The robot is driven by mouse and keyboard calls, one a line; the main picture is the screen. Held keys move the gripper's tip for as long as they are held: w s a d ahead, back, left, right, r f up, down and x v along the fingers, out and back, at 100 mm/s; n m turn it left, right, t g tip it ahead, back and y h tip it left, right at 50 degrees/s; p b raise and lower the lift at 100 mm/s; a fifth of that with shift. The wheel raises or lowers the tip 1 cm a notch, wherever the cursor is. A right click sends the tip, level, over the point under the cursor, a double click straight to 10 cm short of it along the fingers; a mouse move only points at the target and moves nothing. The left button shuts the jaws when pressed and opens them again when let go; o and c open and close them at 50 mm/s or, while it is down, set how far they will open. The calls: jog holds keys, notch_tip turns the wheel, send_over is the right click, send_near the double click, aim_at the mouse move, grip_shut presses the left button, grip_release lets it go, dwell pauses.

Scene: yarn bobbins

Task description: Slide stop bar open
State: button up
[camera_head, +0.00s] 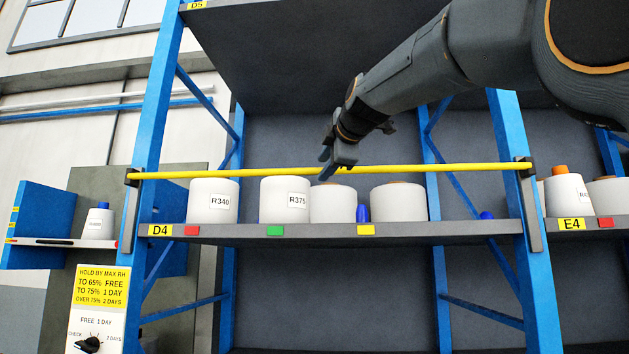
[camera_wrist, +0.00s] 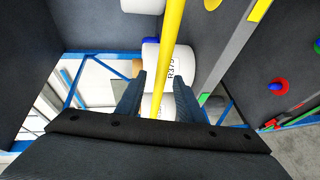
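The yellow stop bar (camera_head: 450,169) runs level across the front of bay D4, in front of the bobbins and above the shelf edge. Its ends sit at dark brackets on the blue uprights, left (camera_head: 132,177) and right (camera_head: 524,166). My gripper (camera_head: 326,165) is at the middle of the bar, above the bobbins. In the wrist view, the bar (camera_wrist: 170,45) passes between the two fingers of my gripper (camera_wrist: 158,82). The fingers are apart, with gaps visible on both sides of the bar.
White bobbins R340 (camera_head: 212,201) and R375 (camera_head: 285,200) and two more (camera_head: 333,204) (camera_head: 398,202) stand close behind the bar on the D4 shelf (camera_head: 310,234). Bay E4 (camera_head: 571,224) lies right. A shelf (camera_head: 300,50) hangs above. A humidity sign and dial (camera_head: 98,310) stand lower left.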

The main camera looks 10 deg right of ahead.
jog(key=w+f+p, duration=0.1)
jog(key=w+p, duration=0.2)
jog(key=w, duration=0.4)
jog(key=shift+w+a+f, duration=0.25)
jog(key=shift+w+a, duration=0.05)
grip_shut()
